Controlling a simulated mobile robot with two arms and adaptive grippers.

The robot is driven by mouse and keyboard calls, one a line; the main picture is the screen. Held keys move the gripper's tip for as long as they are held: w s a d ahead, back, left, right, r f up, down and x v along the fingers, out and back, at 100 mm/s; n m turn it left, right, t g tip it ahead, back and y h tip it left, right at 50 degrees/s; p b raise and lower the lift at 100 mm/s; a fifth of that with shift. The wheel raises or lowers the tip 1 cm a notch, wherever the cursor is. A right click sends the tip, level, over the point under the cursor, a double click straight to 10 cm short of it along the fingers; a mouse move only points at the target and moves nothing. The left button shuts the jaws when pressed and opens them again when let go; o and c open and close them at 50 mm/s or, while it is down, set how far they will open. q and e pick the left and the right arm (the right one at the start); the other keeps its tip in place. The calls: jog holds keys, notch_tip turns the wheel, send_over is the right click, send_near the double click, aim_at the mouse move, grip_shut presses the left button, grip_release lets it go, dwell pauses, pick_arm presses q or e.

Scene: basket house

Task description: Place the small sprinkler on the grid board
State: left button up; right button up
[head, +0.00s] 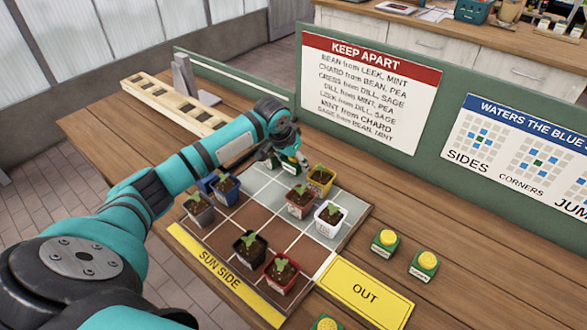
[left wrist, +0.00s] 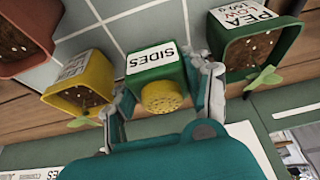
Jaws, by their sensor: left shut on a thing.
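My left gripper (head: 287,152) is over the far edge of the grid board (head: 262,200). In the left wrist view its fingers (left wrist: 165,100) are shut on a small green sprinkler (left wrist: 155,65) with a round yellow head and a white SIDES label. The sprinkler is between a yellow pot (left wrist: 80,90) and a green PEA pot (left wrist: 262,42). I cannot tell whether it touches the board. In the head view the gripper mostly hides it. The board has grey and brown cells with several seedling pots. My right gripper is not in view.
Pots on the board include blue (head: 226,190), black (head: 248,250), red (head: 281,275) and white (head: 328,221). Two more sprinklers (head: 385,242) (head: 423,265) stand right of the board; another (head: 326,323) is at the bottom. A yellow OUT mat (head: 364,292) and a green sign wall (head: 440,150) flank it.

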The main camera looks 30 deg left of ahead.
aim_at(295, 169)
pick_arm(q)
jog(key=shift+f, duration=1.6)
jog(key=shift+f, duration=0.1)
jog(key=o, duration=1.3)
jog(key=shift+c, duration=0.2)
jog(key=v, duration=1.2)
